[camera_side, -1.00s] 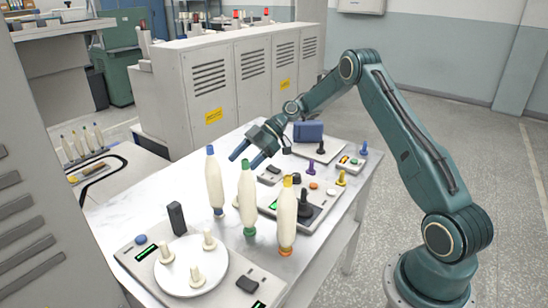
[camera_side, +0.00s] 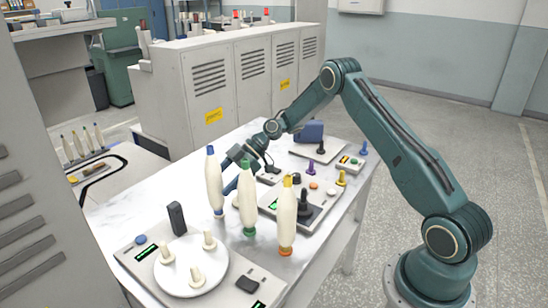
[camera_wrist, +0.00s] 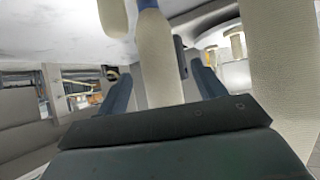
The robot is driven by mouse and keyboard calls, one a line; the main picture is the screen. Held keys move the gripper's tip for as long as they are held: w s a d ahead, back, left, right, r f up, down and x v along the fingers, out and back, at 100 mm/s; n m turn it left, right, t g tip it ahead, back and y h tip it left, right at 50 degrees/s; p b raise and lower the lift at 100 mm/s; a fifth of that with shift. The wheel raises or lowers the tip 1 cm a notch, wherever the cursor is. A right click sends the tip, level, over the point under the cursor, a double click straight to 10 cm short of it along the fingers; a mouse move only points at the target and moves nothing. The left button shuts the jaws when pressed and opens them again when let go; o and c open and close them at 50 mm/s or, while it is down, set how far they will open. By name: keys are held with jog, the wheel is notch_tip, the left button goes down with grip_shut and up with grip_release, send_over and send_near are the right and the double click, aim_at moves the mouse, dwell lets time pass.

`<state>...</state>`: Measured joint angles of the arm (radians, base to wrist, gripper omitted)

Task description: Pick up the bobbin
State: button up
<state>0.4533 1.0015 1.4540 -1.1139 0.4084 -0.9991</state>
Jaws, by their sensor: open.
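Three cream bobbins stand upright on the marble table in the side view: one with blue ends (camera_side: 214,182), one with green ends (camera_side: 247,207) and one with yellow and orange ends (camera_side: 287,220). My gripper (camera_side: 230,182) is low behind the blue-ended and green-ended bobbins, which partly hide its fingers. In the wrist view my gripper (camera_wrist: 160,72) is open, with one blue finger on each side of the blue-ended bobbin (camera_wrist: 158,55). Gaps show on both sides of it. Two other cream bobbins show at the top left (camera_wrist: 113,15) and right (camera_wrist: 280,75).
A white round plate (camera_side: 205,285) with three cream pegs sits at the front, beside a dark upright block (camera_side: 176,217). A control panel with a black knob (camera_side: 304,203) stands behind the bobbins. A blue box (camera_side: 308,131) is farther back. Bare tabletop shows at left.

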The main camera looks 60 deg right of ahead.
jog(key=shift+x, duration=1)
jog(key=shift+c, duration=0.2)
jog(key=c, duration=1.1)
